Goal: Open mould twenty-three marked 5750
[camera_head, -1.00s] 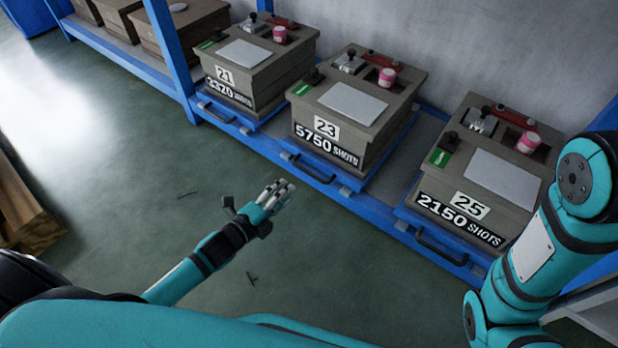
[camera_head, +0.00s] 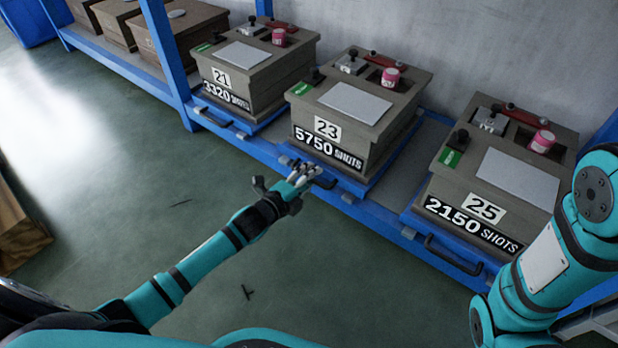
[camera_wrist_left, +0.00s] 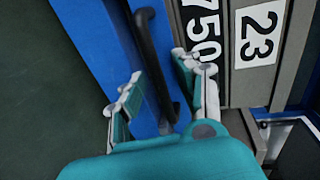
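Mould 23 (camera_head: 352,112), a grey-brown box marked 5750 SHOTS, sits on a blue sliding tray (camera_head: 372,186) on the shelf. Its lid is on, with a pale plate, a pink pot and a dark knob on top. The tray's black handle (camera_head: 326,183) is partly hidden by my left gripper (camera_head: 303,172). In the left wrist view the left gripper (camera_wrist_left: 162,88) is open, with one finger on each side of the black handle (camera_wrist_left: 152,50). I cannot tell whether the fingers touch it. My right gripper is out of view.
Mould 21 (camera_head: 262,75) stands to the left and mould 25 (camera_head: 485,170), marked 2150 SHOTS, to the right, each on its own tray with a handle. A blue post (camera_head: 166,60) rises left of mould 21. The green floor (camera_head: 130,190) in front is mostly clear.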

